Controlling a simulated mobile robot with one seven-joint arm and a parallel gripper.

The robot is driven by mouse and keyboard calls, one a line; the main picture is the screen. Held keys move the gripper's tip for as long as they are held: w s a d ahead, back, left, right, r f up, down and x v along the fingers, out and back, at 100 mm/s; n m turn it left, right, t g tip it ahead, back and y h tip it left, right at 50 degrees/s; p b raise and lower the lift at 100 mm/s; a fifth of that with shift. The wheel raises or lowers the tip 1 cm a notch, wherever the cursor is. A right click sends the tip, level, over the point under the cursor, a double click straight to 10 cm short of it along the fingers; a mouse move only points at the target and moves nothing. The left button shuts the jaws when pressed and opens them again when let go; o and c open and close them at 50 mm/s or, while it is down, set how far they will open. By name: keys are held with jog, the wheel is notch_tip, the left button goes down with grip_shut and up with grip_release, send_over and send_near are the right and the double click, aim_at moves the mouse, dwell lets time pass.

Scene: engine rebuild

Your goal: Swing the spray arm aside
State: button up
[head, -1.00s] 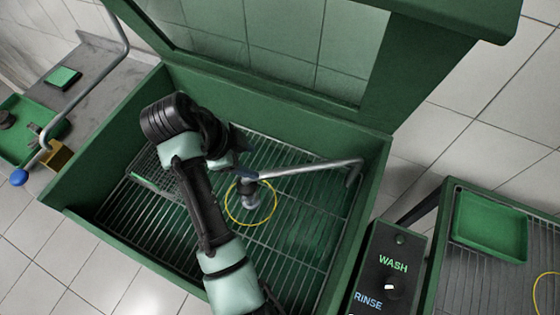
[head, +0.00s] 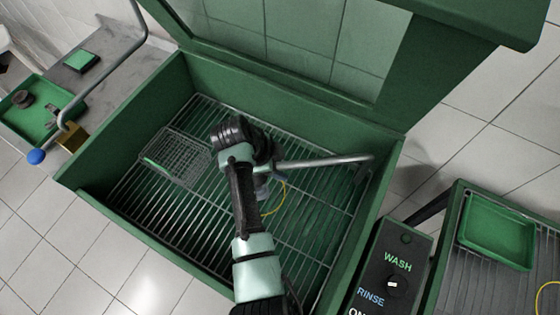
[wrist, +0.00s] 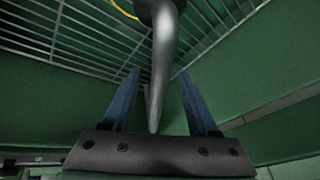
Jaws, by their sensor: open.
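The spray arm (head: 325,161) is a grey metal tube inside the green wash tub. It runs from the tub's right side to a downturned nozzle (head: 262,188) near the middle, partly hidden by my arm. In the wrist view the spray arm (wrist: 165,52) lies between the two blue fingers of my gripper (wrist: 159,74). The fingers are apart, with a visible gap on each side of the tube. In the head view my own wrist covers the gripper at the tube's left end.
A yellow ring (head: 279,202) shows below the nozzle on the tub's wire rack (head: 200,212). A wire basket (head: 180,157) sits at the left in the tub. The green lid (head: 440,55) is up. A control panel (head: 388,270) with a knob stands at the front right.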

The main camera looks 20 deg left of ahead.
grip_shut()
dwell(1.3)
